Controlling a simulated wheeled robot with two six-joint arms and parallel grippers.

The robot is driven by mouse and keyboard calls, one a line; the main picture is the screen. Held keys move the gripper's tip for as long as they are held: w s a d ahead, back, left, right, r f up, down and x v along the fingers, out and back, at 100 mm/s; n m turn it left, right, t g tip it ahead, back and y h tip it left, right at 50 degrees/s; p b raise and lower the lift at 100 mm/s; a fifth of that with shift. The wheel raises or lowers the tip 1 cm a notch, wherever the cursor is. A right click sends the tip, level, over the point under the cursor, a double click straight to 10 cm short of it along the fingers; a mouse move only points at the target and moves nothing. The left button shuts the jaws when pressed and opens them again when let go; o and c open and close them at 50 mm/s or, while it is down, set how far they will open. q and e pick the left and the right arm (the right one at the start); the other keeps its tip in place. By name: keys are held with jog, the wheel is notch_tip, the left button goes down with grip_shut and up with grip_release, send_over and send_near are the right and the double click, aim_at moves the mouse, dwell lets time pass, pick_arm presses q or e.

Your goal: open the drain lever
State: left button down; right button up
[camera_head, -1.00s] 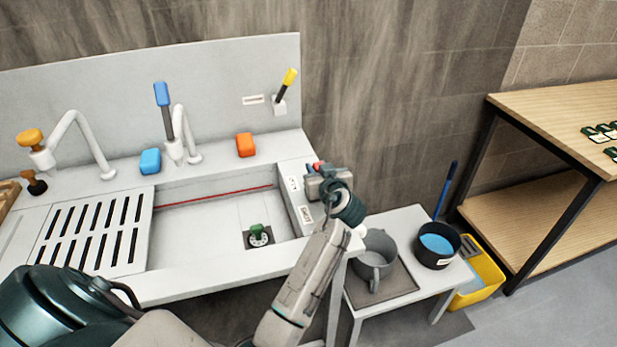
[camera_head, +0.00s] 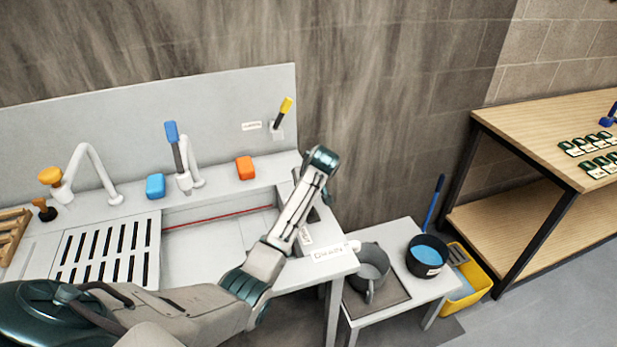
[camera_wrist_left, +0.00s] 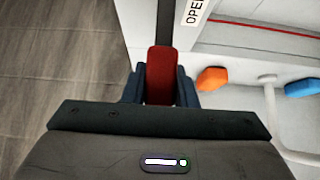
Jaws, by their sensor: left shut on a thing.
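The red lever handle (camera_wrist_left: 160,62) shows in the left wrist view at the sink's edge, next to a label (camera_wrist_left: 194,12) reading "OPEN". My left gripper (camera_wrist_left: 158,84) is shut on it, its dark fingers on either side of the red handle. In the head view, my left arm reaches over the sink's right end and hides the gripper, the handle and the drain. A white sign (camera_head: 330,252) with small lettering is on the front right corner of the counter. My right gripper is not in view.
The sink (camera_head: 190,262) has a slotted rack (camera_head: 105,250) at its left, with two taps behind. Blue (camera_head: 156,186) and orange (camera_head: 245,168) blocks sit on the back ledge.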

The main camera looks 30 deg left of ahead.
pick_arm(q)
jog(key=shift+a+f, duration=0.1)
jog(key=shift+f, duration=0.1)
dwell(0.3)
jog(key=c, duration=1.2)
grip_release()
jog(key=shift+o, duration=0.2)
jog(key=shift+w, duration=0.1)
jog(key=b+v, duration=0.3)
jog(key=v, duration=0.7)
jog(key=shift+r, duration=0.35)
jog(key=shift+c, duration=0.5)
